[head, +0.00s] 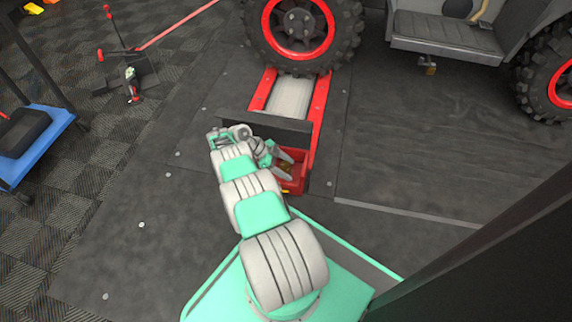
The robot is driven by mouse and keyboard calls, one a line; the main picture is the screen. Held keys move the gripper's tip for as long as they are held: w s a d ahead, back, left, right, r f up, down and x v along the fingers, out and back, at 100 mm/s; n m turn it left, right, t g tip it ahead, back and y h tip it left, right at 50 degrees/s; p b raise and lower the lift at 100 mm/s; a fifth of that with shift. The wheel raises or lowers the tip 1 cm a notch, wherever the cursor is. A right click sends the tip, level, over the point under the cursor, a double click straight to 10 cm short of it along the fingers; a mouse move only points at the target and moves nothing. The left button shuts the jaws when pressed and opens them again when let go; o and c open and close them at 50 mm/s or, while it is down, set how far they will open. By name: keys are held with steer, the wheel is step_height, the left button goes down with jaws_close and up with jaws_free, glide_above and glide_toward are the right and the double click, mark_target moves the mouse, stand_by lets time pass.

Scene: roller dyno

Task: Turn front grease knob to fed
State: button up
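The red roller frame (319,115) of the dyno holds a pale roller (291,96) under the vehicle's wheel. A red box (299,183) sits at the frame's near end, just below a dark plate. My gripper (289,166) is at this box, pointing right, with its two grey fingers spread apart. A small brownish patch shows between the fingers, too small to identify. I cannot make out the grease knob or its setting; my gripper and arm cover part of the box. Whether the fingers touch anything is not clear.
The dark plate (265,128) stands across the frame right beside my gripper. The vehicle's big tyre (304,62) rests above the roller. A blue cart (38,145) and a floor jack (128,75) stand at left. The floor between is clear.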

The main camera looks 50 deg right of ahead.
steer(key=shift+o, duration=0.3)
steer(key=shift+w+d, duration=0.1)
steer(key=shift+w+r, duration=0.1)
steer(key=shift+r, duration=0.05)
steer(key=v, duration=0.7)
steer(key=shift+a+r, duration=0.35)
steer(key=shift+a, duration=0.05)
